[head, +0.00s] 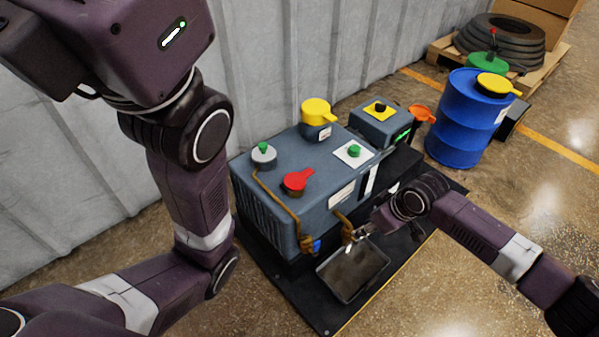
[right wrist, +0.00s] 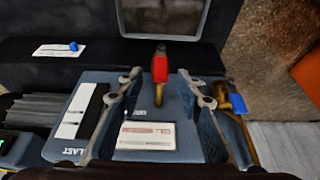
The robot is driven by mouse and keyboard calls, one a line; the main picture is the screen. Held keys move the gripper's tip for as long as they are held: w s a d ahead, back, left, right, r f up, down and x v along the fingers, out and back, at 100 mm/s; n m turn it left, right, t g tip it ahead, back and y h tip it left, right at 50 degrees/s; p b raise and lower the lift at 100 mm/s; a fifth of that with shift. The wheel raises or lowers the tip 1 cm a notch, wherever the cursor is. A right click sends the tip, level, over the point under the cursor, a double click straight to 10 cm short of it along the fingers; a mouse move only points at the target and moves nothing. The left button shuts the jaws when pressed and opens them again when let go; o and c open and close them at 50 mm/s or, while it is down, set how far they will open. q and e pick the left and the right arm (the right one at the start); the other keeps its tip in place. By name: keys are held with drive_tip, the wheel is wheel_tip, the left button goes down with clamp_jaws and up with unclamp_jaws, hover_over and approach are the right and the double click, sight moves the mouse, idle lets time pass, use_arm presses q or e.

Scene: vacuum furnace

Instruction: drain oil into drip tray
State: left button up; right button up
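The drip tray (head: 333,284) is a dark shallow rectangular pan on the black base in front of the grey-blue machine (head: 325,165). Its rim also shows at the top of the right wrist view (right wrist: 165,37). A brass drain tap (head: 341,222) sticks out of the machine front near the tray's back edge. In the right wrist view, the tap's red handle (right wrist: 160,68) lies between the two fingers of my right gripper (right wrist: 163,88). The fingers are apart, with gaps on both sides. In the head view my right gripper (head: 357,235) partly hides the tap. My left gripper is out of frame.
A blue-handled valve (head: 315,245) on a brass pipe sits left of the tap. Red (head: 298,181) and yellow (head: 317,109) caps stand on the machine. A blue drum (head: 463,125) and a pallet (head: 540,75) stand back right. Floor at the right is clear.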

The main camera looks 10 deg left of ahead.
wheel_tip(320, 180, up, 4)
drive_tip(key=s+r+p, duration=0.1)
drive_tip(key=p, duration=0.1)
drive_tip(key=a+r+t+y, duration=0.1)
drive_tip(key=a, duration=0.3)
drive_tip(key=a+r+t+y+b, duration=0.1)
drive_tip(key=a+r+y, duration=0.1)
drive_tip(key=a, duration=0.1)
drive_tip(key=a+r+t+y+b, duration=0.1)
drive_tip(key=a+y, duration=0.1)
drive_tip(key=a, duration=0.2)
drive_tip(key=shift+s+a+r, duration=0.15)
drive_tip(key=shift+a, duration=0.15)
drive_tip(key=s+a+r+t+y, duration=0.1)
drive_tip(key=a+r+t+y, duration=0.2)
drive_tip(key=r, duration=0.7)
drive_tip(key=shift+a+y+b, duration=0.45)
drive_tip(key=shift+a+y, duration=0.15)
drive_tip(key=shift+a, duration=0.55)
